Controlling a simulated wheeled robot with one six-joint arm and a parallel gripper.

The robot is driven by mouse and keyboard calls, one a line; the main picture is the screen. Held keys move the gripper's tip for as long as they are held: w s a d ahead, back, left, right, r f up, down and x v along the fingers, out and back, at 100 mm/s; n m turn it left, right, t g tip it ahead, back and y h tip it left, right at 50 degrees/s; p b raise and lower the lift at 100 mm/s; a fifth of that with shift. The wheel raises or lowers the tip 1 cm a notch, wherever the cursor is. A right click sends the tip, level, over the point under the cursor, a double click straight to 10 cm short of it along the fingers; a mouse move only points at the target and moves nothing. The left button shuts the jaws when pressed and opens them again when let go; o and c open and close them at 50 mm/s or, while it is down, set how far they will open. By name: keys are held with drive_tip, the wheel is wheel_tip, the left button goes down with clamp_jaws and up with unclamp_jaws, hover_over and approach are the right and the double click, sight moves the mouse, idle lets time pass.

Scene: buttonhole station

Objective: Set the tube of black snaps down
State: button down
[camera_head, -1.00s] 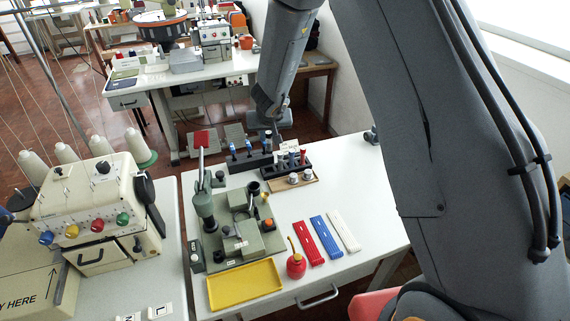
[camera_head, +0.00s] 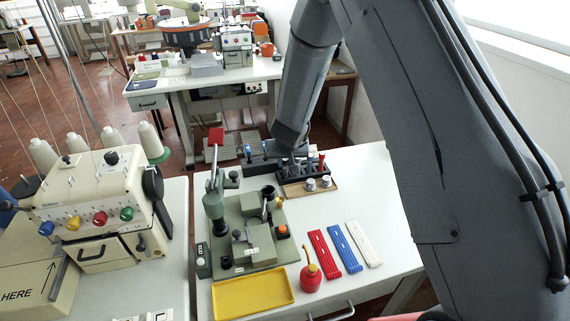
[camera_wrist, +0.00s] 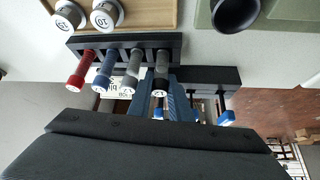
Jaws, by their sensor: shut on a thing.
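My gripper (camera_wrist: 160,93) is shut on the dark tube of black snaps (camera_wrist: 161,72), whose pale-labelled end faces the camera. The tube is at the right end of a row in the black rack (camera_wrist: 112,41), in line with a red tube (camera_wrist: 82,66), a blue tube (camera_wrist: 106,68) and a grey tube (camera_wrist: 132,70). I cannot tell whether the black tube is fully seated in its slot. In the head view the rack (camera_head: 306,187) stands at the back of the white table, and my wrist mostly hides the gripper and held tube.
A second black rack (camera_head: 262,167) with blue-topped tools stands close beside. A wooden tray (camera_head: 318,189) with two capped pots lies in front. The green press (camera_head: 242,235) stands left; a yellow tray (camera_head: 252,292), red oiler (camera_head: 310,279) and coloured strips (camera_head: 346,248) lie nearer.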

drive_tip(key=shift+f, duration=0.15)
drive_tip(key=c, duration=1.9)
unclamp_jaws()
drive_tip(key=shift+r, duration=0.3)
drive_tip(key=p+v, duration=0.2)
drive_tip(key=v, duration=1)
drive_tip(key=s+d+r+g, duration=0.1)
drive_tip(key=s+d, duration=0.3)
drive_tip(key=s, duration=0.4)
drive_tip(key=s+d+r+g, duration=0.2)
drive_tip(key=s+d+r, duration=0.2)
drive_tip(key=s, duration=0.5)
drive_tip(key=s+d+r+g, duration=0.1)
drive_tip(key=s+d+r, duration=0.2)
drive_tip(key=s+d, duration=0.2)
drive_tip(key=s, duration=0.3)
drive_tip(key=shift+s+d, duration=0.2)
drive_tip(key=shift+d, duration=0.2)
